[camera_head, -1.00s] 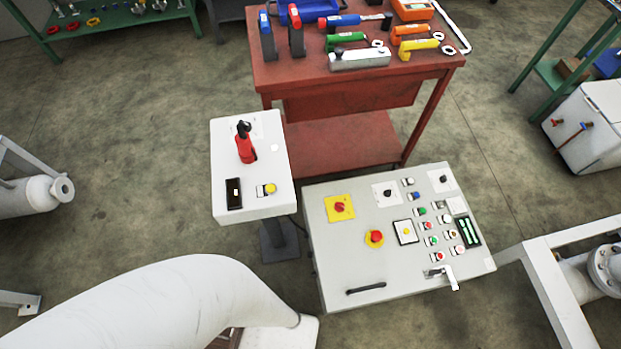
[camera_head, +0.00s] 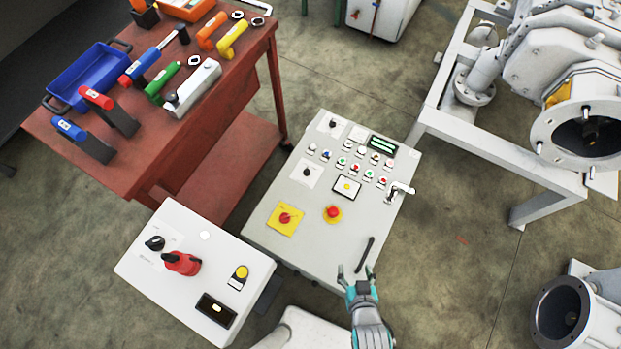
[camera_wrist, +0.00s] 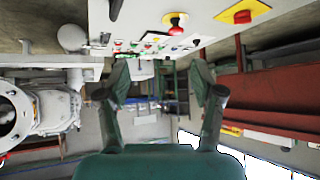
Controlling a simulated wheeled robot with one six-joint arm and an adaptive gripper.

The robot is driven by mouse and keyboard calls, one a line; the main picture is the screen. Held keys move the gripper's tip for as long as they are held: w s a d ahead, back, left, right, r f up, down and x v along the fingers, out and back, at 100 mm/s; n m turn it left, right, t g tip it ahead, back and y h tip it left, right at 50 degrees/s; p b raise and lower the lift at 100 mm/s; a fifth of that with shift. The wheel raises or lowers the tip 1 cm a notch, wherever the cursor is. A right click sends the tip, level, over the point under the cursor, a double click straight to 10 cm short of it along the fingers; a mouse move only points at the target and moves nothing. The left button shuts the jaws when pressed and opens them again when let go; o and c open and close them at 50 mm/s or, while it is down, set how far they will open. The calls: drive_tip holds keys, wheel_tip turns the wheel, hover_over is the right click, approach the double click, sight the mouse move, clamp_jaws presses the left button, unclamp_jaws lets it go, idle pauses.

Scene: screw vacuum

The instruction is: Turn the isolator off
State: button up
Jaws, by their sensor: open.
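A red rotary switch on a yellow square plate (camera_head: 286,218), which looks like the isolator, is on the sloping grey control panel (camera_head: 262,243). It also shows at the top right of the wrist view (camera_wrist: 243,14). A red mushroom button on a yellow ring (camera_head: 333,212) is to its right. My gripper (camera_head: 356,272) is open and empty, near the panel's lower right edge by the black bar handle (camera_head: 365,254). It is apart from the switch, to its lower right. Its two fingers (camera_wrist: 158,75) are spread in the wrist view, with nothing between them.
A white box (camera_head: 165,290) with a red handle (camera_head: 182,263) and black knob (camera_head: 154,243) stands left of the panel. A red table (camera_head: 130,170) with several tools is behind it. A white frame (camera_head: 500,150) with machinery is at right. Floor between is clear.

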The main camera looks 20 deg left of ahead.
drive_tip(key=w+a+f+n+g, duration=0.1)
drive_tip(key=w+a+f+g, duration=0.15)
drive_tip(key=a, duration=0.35)
drive_tip(key=w+a+f+n+g, duration=0.1)
drive_tip(key=w+a+f, duration=0.15)
drive_tip(key=a, duration=0.45)
drive_tip(key=n+g+h, duration=0.1)
drive_tip(key=g, duration=0.1)
approach(285, 217)
drive_tip(key=shift+t, duration=0.25)
drive_tip(key=x, duration=0.9)
drive_tip(key=shift+s+f, duration=0.1)
drive_tip(key=shift+s, duration=0.1)
